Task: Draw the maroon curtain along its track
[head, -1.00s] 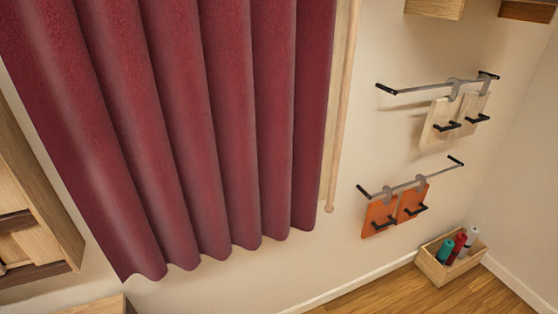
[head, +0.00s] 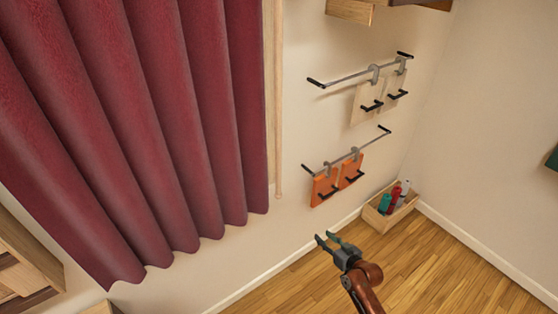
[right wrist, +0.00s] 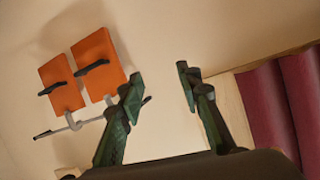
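The maroon curtain (head: 150,120) hangs in folds over the left part of the head view, covering most of the window. Its right edge hangs beside a pale wooden rod or frame edge (head: 277,110). The curtain also shows at the right of the right wrist view (right wrist: 285,100). The track at its top is out of view. My right gripper (head: 325,239) is open and empty, low and to the right of the curtain, apart from it. In the right wrist view its two fingers (right wrist: 160,80) stand wide apart with bare wall between them. My left gripper is not in view.
Two wall rails hold hanging boards, pale ones (head: 370,98) above and orange ones (head: 337,181) below. A wooden box (head: 391,215) with several bottles stands on the floor by the corner. Wooden furniture (head: 30,260) stands at lower left. The floor at lower right is clear.

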